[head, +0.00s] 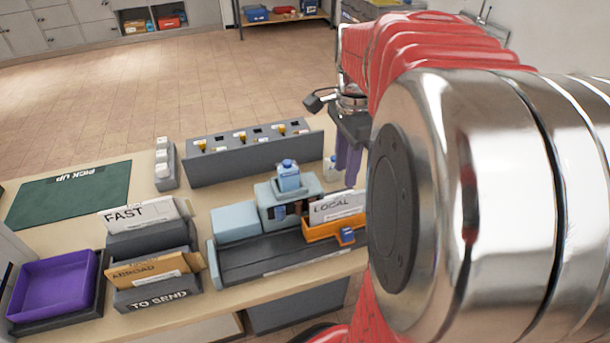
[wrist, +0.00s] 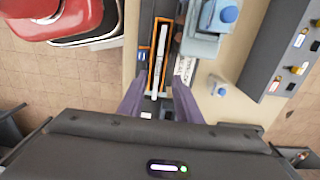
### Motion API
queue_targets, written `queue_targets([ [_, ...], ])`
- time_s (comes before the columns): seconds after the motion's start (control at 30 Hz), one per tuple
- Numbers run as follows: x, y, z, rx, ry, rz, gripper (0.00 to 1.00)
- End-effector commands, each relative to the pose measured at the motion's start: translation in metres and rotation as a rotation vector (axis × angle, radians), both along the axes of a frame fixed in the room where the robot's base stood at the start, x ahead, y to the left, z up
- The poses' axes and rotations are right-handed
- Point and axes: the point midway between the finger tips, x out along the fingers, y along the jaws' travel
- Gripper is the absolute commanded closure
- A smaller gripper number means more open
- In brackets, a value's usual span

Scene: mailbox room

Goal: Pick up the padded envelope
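My gripper (wrist: 159,88) is open, its two purple fingers spread apart with nothing held between them. In the head view the purple fingers (head: 347,163) hang at the right end of the table, partly hidden by my arm. In the wrist view the fingers point towards an orange tray (wrist: 152,72) holding pale upright envelopes (wrist: 162,50). The tray also shows in the head view (head: 322,231), with a white LOCAL card behind it. A tan envelope-like piece (head: 158,270) marked ABROAD stands in the grey TO SEND rack (head: 160,298). I cannot tell which item is the padded envelope.
A purple tray (head: 52,286) sits at the table's left end. A green PICK UP mat (head: 72,194) lies clear behind it. A pale blue machine (head: 289,200) stands beside the orange tray.

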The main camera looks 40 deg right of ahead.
Motion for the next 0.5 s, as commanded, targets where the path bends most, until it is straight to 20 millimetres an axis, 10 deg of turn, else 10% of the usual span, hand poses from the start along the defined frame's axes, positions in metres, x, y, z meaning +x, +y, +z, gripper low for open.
queue_targets([
  [0.5, -0.001, 0.0, -0.067, 0.0, 0.0, 0.0, 0.69],
])
